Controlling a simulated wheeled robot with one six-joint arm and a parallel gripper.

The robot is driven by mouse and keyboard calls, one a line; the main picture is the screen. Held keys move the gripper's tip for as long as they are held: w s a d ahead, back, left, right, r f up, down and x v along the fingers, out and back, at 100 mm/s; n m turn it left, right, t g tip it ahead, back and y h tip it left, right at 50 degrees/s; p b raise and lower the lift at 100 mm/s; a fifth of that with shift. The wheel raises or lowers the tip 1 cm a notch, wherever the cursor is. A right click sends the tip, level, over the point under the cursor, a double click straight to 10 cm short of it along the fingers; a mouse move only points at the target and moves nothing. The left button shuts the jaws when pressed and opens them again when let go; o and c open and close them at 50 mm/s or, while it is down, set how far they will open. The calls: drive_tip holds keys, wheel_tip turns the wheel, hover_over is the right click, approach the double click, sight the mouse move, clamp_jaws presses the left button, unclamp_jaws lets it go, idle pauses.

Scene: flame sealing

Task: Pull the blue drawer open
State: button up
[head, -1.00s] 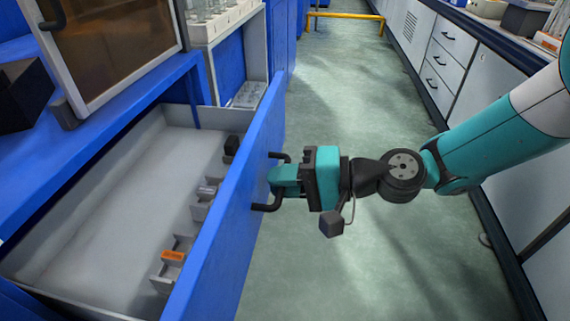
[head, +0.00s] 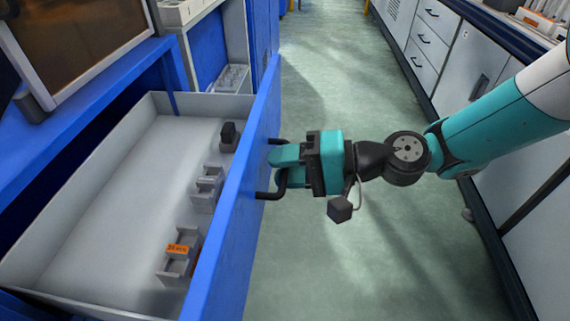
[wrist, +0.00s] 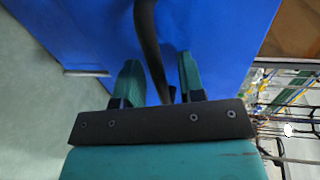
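The blue drawer (head: 228,235) stands pulled well out of its blue cabinet, with its pale grey inside in view. Its black bar handle (head: 267,195) is on the outer face. My gripper (head: 288,166) is at the handle, with its teal fingers pointing at the drawer front. In the wrist view the handle (wrist: 150,45) runs between the two fingers of my gripper (wrist: 158,75). It lies close to the left finger, and a gap shows on the right side. The fingers stand apart around the bar. Part of the handle is hidden behind them in the head view.
Grey holders (head: 207,188) and an orange-labelled one (head: 178,249) sit inside the drawer along its front. A glass-fronted unit (head: 80,40) stands above on the left. The green floor (head: 340,270) is clear between the drawer and the white cabinets (head: 430,45) at right.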

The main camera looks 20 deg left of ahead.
idle(0.3)
drive_tip(key=p+v, duration=0.3)
drive_tip(key=v, duration=1.4)
drive_tip(key=shift+d, duration=0.2)
drive_tip(key=shift+w, duration=0.1)
drive_tip(key=s+d+r+n+t+h, duration=0.25)
drive_tip(key=s+d+r+h, duration=0.2)
drive_tip(key=s+d, duration=0.25)
drive_tip(key=s+d+r+n+t+h, duration=0.1)
drive_tip(key=s+d+r+t+h, duration=0.25)
drive_tip(key=s+d+h, duration=0.3)
wheel_tip(320, 180, up, 29)
drive_tip(key=g+p, duration=0.1)
drive_tip(key=p, duration=2.8)
drive_tip(key=shift+s+d+r, duration=0.15)
drive_tip(key=shift+s+d, duration=0.15)
